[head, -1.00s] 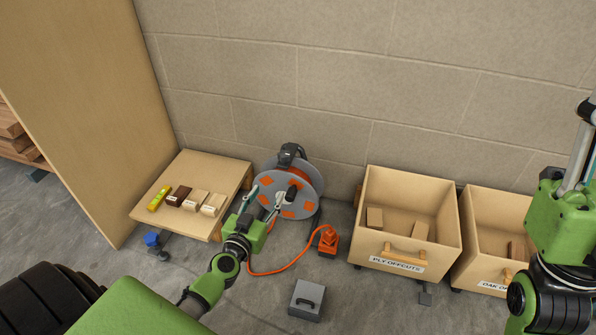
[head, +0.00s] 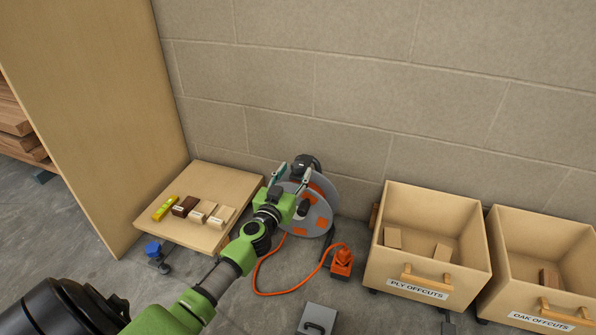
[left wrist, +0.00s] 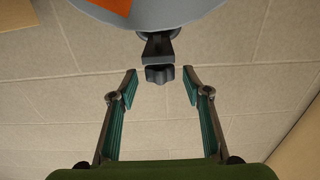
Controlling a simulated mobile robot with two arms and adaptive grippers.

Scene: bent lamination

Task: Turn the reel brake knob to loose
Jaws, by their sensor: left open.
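The cable reel (head: 322,222) stands on the floor against the block wall, a grey disc with orange patches. A dark fitting (head: 307,161) shows at its top. In the left wrist view, a dark lobed knob (left wrist: 159,75) sits on a bracket by the rim of the reel (left wrist: 165,12). My left gripper (head: 290,176) is open in front of the reel's upper part and covers some of it. In the left wrist view its fingertips (left wrist: 160,88) stand on either side of the knob, with clear gaps. I see no contact. My right gripper is out of view.
A low wooden platform (head: 225,183) with several small blocks stands left of the reel. An orange cable (head: 262,265) runs to an orange socket box (head: 342,260). Open bins (head: 425,268) stand at the right. A grey case (head: 317,318) lies in front.

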